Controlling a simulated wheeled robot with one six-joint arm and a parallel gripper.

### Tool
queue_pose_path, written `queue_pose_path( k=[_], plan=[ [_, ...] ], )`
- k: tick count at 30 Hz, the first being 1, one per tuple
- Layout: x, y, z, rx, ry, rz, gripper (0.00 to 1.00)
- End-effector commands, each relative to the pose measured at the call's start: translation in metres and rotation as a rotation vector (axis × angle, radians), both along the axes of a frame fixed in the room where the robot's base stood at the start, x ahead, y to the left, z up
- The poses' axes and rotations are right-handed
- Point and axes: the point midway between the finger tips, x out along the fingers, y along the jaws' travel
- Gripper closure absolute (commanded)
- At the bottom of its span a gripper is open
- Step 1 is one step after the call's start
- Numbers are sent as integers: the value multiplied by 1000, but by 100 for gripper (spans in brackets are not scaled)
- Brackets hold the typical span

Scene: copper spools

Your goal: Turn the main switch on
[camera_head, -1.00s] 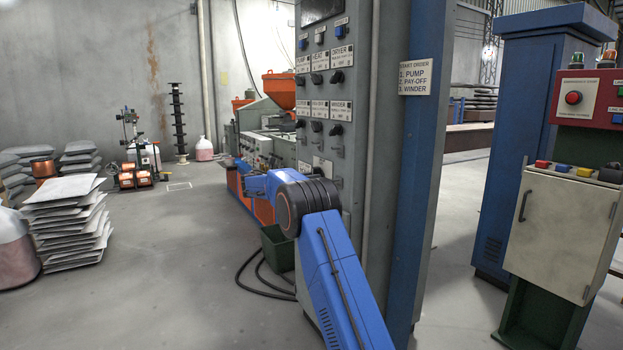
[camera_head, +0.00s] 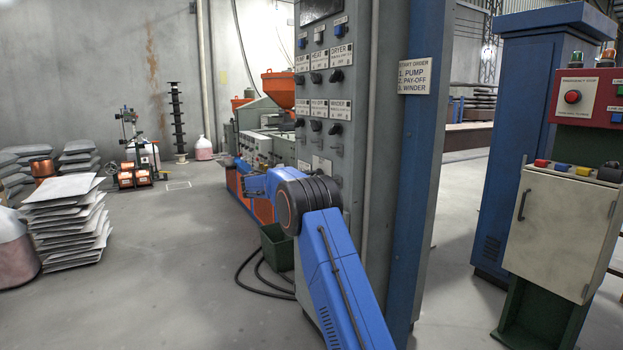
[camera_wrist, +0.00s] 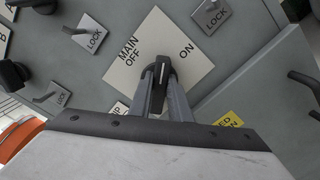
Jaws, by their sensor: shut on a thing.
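The main switch (camera_wrist: 162,70) is a black knob on a pale square plate (camera_wrist: 157,30) marked MAIN, OFF and ON in the wrist view. The plate looks tilted there. The knob stands upright in the picture, between the words OFF and ON. My gripper (camera_wrist: 162,90) is shut on the knob, with one grey finger on each side of it. In the head view my blue arm reaches along the grey control cabinet (camera_head: 357,130), and the gripper's hold on the switch is hidden there.
In the wrist view small LOCK plates (camera_wrist: 90,40) with levers and other black knobs (camera_wrist: 12,74) surround the switch. A yellow label (camera_wrist: 228,120) is at the lower right. In the head view a green bin (camera_head: 277,246) and black cables (camera_head: 250,275) lie beside the cabinet.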

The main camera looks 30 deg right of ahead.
Motion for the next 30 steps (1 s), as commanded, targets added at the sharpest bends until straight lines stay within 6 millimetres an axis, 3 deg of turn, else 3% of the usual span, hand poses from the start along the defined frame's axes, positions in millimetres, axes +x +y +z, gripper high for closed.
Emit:
queue_pose_path(
  k=[15,30],
  plan=[
    [-2,1,-5,16,-428,-2,100],
    [-2,1,-7,21,-584,-2,100]
  ],
)
